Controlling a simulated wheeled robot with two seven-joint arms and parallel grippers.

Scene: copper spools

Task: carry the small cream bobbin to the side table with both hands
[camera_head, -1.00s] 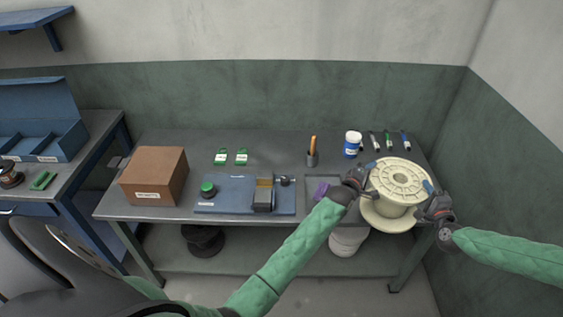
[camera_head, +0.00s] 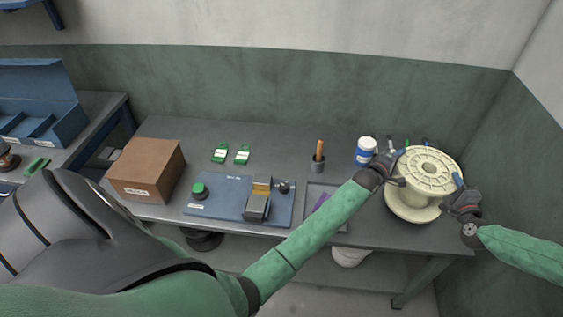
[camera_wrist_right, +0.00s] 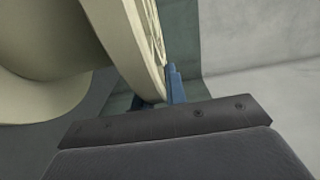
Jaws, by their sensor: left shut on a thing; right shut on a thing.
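The cream bobbin (camera_head: 425,172) is upright at the right end of the grey workbench, between my two grippers. My left gripper (camera_head: 393,166) is shut on the left side of its upper flange. My right gripper (camera_head: 459,188) is shut on the right side of the same flange. In the right wrist view the flange (camera_wrist_right: 150,50) fills the upper left, with blue fingertips (camera_wrist_right: 172,88) at its edge. The bobbin's lower flange overlaps the bench top in the head view; I cannot tell whether it touches. No table is clearly marked as the side table; a second bench (camera_head: 92,112) stands at the left.
On the workbench (camera_head: 290,150) are a brown box (camera_head: 146,170), a blue fixture board (camera_head: 225,207), green tags (camera_head: 220,152), a pen cup (camera_head: 318,164), a blue-and-white tub (camera_head: 365,151) and a grey tray (camera_head: 322,186). A blue bin (camera_head: 45,105) is on the left bench. Walls close in behind and right.

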